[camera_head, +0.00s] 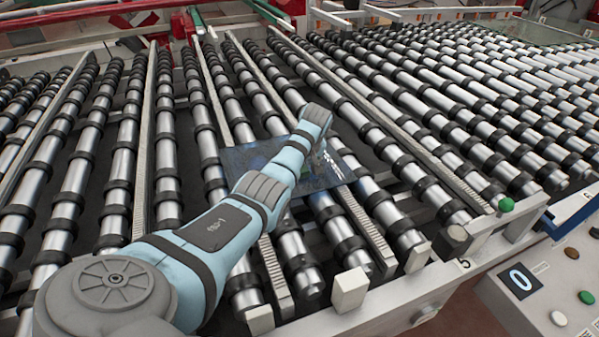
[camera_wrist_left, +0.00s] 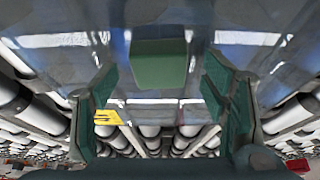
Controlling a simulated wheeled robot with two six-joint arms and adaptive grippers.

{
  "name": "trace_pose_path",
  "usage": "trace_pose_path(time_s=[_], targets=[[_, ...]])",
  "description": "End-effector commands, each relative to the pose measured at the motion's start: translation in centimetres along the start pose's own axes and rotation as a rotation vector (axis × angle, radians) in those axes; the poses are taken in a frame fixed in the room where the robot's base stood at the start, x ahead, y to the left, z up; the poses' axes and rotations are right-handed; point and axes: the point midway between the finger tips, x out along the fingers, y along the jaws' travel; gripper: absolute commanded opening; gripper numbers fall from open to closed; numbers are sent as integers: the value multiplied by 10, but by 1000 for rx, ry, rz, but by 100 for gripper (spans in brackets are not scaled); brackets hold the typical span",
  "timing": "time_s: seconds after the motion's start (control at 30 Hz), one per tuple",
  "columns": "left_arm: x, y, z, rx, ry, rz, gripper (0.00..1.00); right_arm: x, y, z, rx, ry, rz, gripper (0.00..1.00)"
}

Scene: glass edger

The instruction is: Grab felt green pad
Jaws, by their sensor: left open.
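The green felt pad (camera_wrist_left: 160,64) shows in the left wrist view as a dark green rounded rectangle on a glossy, see-through sheet. It lies ahead of my left gripper (camera_wrist_left: 158,88), between the lines of its two green-lined fingers. The fingers are spread wide with nothing between them, and the pad appears apart from them. In the head view my left arm reaches over the dark glass sheet (camera_head: 338,170) on the rollers. The wrist hides most of the gripper there, and I cannot clearly make out the pad. My right gripper is in neither view.
Rows of steel rollers with black rings (camera_head: 170,150) fill the conveyor, with toothed rails between them. A yellow piece (camera_wrist_left: 108,117) shows near the left finger in the wrist view. A control panel (camera_head: 550,285) with buttons stands at the lower right.

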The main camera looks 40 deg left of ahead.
Motion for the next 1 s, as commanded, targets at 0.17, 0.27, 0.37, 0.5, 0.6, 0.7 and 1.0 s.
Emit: trace_pose_path(time_s=[0.17,0.27,0.37,0.5,0.6,0.7,1.0], targets=[[3,0,0,0,1,1,67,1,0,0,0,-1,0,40],[3,0,0,0,1,1,58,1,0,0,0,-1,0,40],[2,0,0,0,1,1,42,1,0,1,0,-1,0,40],[2,0,0,0,1,1,30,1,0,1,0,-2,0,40],[2,0,0,0,1,1,30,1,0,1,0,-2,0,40],[2,0,0,0,1,1,30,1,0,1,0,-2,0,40],[-15,1,-8,-1,3,3,30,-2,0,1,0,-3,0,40]])
